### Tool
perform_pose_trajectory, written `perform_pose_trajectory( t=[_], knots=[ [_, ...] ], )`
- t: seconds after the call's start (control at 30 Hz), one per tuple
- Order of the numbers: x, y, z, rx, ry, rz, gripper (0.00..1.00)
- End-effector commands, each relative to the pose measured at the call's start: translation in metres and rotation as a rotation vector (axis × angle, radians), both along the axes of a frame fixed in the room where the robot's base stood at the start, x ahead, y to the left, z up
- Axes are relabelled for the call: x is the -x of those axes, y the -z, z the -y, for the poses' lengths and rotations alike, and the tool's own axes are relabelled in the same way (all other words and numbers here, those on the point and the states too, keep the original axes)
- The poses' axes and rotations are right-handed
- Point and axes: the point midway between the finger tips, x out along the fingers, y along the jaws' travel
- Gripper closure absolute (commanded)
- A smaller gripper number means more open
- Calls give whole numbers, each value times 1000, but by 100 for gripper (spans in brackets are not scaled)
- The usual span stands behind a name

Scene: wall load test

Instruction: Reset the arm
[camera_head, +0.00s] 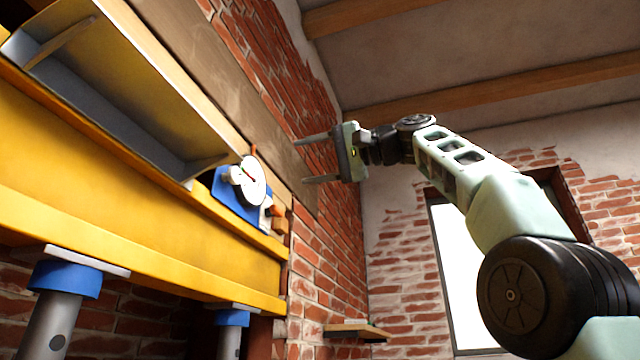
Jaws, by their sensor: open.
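My gripper (318,160) is raised high at the middle of the head camera view, pointing left toward the brick wall. Its two thin grey fingers are spread apart, one above the other, with nothing between them. My pale green arm (455,160) reaches up and left to it from the lower right, past a large black joint. The fingers show in front of the wall's wooden board; I cannot tell how far from it they are.
A yellow beam (120,200) with a grey steel channel (85,105) fills the left, on blue-topped posts (65,280). A blue device with a white dial (252,183) sits at its end. A small wooden shelf (357,331) is low on the wall. A window (480,280) stands behind my arm.

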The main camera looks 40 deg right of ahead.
Motion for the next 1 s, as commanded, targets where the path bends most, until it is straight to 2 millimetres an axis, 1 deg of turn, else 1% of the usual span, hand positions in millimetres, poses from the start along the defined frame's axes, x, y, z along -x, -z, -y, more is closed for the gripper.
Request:
perform_pose_trajectory(
  t=[0.03, 0.1, 0.23, 0.83, 0.87, 0.93, 0.97, 1.0],
  knots=[
    [5, 1, 5, 0, 4, 2, 40],
    [10, 1, 8, 1, 2, 1, 40],
    [14, 0, 10, 1, 1, 0, 40],
    [14, 0, 10, 0, -1, 0, 40],
    [12, 1, 11, -1, 1, -5, 40],
    [1, 8, 15, -8, 14, -24, 40],
    [-7, 14, 17, -13, 22, -39, 40],
    [-20, 24, 22, -18, 40, -63, 40]
  ],
)
